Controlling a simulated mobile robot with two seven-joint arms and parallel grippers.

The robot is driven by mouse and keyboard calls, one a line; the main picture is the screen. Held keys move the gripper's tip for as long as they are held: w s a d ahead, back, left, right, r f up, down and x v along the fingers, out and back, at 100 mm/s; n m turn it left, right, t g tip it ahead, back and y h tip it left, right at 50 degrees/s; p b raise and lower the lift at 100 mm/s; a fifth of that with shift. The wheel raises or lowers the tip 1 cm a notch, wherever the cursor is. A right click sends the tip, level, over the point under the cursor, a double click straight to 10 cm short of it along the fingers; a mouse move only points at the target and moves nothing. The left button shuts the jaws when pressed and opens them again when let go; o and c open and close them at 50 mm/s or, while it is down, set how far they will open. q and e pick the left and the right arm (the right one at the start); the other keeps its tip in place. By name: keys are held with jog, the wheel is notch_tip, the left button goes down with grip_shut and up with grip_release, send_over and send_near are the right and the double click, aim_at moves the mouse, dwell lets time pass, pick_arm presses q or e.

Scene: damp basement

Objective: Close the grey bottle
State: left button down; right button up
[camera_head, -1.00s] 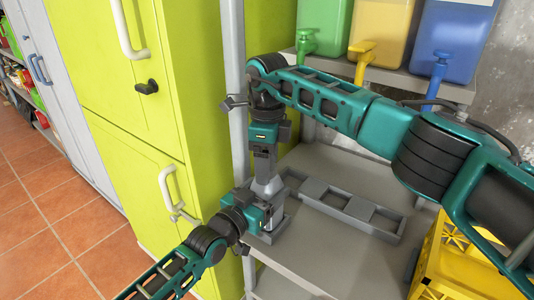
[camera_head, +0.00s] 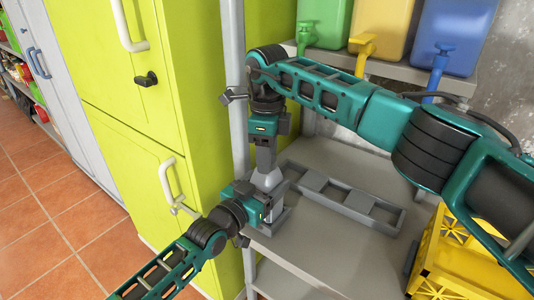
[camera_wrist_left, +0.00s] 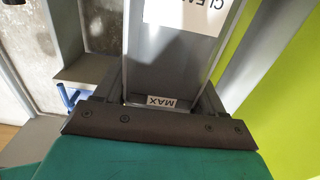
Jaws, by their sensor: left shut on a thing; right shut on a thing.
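The grey bottle (camera_head: 267,180) stands upright at the left end of the grey shelf (camera_head: 330,240). It also fills the middle of the left wrist view (camera_wrist_left: 160,65), with a white label and a small "MAX" sticker. My left gripper (camera_head: 268,206) is shut on the bottle's lower body from the front left. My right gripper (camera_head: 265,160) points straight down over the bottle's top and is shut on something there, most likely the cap. Its fingers hide that part, so I cannot tell how the cap sits on the neck.
A grey tray with square openings (camera_head: 345,197) lies right of the bottle. A yellow crate (camera_head: 455,265) stands at lower right. Green, yellow and blue containers with taps stand on an upper shelf (camera_head: 400,72). A metal post (camera_head: 236,130) and lime cabinet (camera_head: 200,100) are close on the left.

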jog(key=shift+m, duration=0.9)
jog(key=o, duration=1.2)
jog(key=shift+c, duration=0.2)
jog(key=shift+r, duration=2.25)
jog(key=o, duration=0.6)
jog(key=shift+c, duration=0.2)
notch_tip(320, 180, up, 12)
